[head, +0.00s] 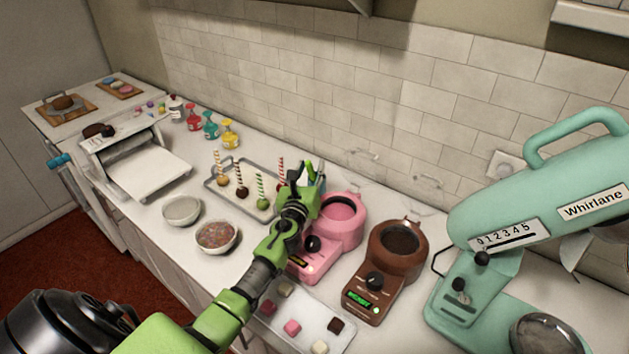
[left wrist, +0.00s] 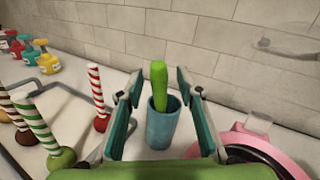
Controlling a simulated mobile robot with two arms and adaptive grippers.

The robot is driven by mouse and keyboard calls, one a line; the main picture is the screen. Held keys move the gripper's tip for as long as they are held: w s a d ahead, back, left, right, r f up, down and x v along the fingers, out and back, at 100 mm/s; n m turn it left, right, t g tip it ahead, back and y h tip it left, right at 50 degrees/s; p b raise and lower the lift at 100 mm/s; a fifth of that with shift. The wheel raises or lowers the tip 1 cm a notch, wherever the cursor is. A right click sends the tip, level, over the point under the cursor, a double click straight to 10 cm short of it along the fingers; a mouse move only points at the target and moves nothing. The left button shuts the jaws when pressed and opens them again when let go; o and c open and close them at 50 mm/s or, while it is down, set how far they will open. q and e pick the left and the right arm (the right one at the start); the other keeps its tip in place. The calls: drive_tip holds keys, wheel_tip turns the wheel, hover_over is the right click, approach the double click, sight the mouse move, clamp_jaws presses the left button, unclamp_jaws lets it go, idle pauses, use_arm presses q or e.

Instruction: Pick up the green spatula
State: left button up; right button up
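The green spatula (left wrist: 158,84) stands upright in a blue cup (left wrist: 161,126) in the left wrist view, with only its upper part showing above the rim. The rest is hidden inside the cup. My left gripper (left wrist: 160,90) is open, with one finger on each side of the spatula and no visible contact. In the head view my left gripper (head: 306,176) is beside the pink melter and hides most of the cup. My right gripper is not in view.
A pink melter (head: 342,222) and a brown melter (head: 399,247) stand right of the gripper. A tray of cake pops (head: 232,199) with striped sticks is to the left. A large mint mixer (head: 540,190) fills the right side. The tiled wall (head: 340,90) is behind.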

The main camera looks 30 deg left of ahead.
use_arm(q)
drive_tip(key=shift+s+r, duration=0.1)
clamp_jaws()
